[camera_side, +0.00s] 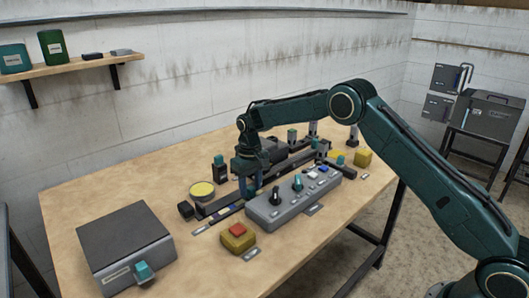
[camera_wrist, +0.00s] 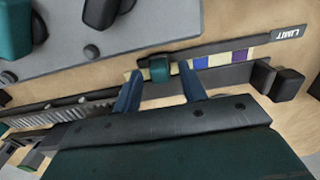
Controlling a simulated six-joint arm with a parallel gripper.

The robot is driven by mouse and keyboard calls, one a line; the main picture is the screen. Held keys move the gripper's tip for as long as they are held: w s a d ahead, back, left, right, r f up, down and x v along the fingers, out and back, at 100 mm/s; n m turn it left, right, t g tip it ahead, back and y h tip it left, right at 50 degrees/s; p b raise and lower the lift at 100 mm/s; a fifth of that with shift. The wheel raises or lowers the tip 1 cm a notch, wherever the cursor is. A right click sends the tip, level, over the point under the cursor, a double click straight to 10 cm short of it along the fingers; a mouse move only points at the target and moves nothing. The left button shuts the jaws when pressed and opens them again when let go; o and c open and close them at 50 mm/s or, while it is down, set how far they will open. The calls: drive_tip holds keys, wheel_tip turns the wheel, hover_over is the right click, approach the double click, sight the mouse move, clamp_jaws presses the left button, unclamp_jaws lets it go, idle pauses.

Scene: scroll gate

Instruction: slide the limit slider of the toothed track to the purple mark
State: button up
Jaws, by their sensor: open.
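In the wrist view the limit slider is a small teal block (camera_wrist: 159,69) on a dark rail with a strip of coloured marks. A blue mark (camera_wrist: 201,62) lies just right of my gripper's right finger, and the purple mark (camera_wrist: 239,56) is farther right, near the rail's end. My gripper (camera_wrist: 160,74) is open, with one blue finger on each side of the slider; I cannot tell whether they touch it. The toothed track (camera_wrist: 85,110) runs along the left. In the side view my gripper (camera_side: 252,188) is down at the track, hiding the slider.
A grey control box (camera_side: 293,203) with knobs stands close beside the track. A black end block (camera_wrist: 288,84) and a LIMIT label (camera_wrist: 287,33) are at the right in the wrist view. A yellow button box (camera_side: 238,239) and a dark-topped box (camera_side: 125,247) stand nearer the front.

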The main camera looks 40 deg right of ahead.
drive_tip(key=shift+f, duration=0.7)
clamp_jaws()
approach(218, 218)
wheel_tip(218, 218, down, 5)
drive_tip(key=shift+f, duration=0.2)
drive_tip(key=shift+a, duration=0.1)
drive_tip(key=shift+c, duration=0.9)
unclamp_jaws()
drive_tip(key=shift+o, duration=0.9)
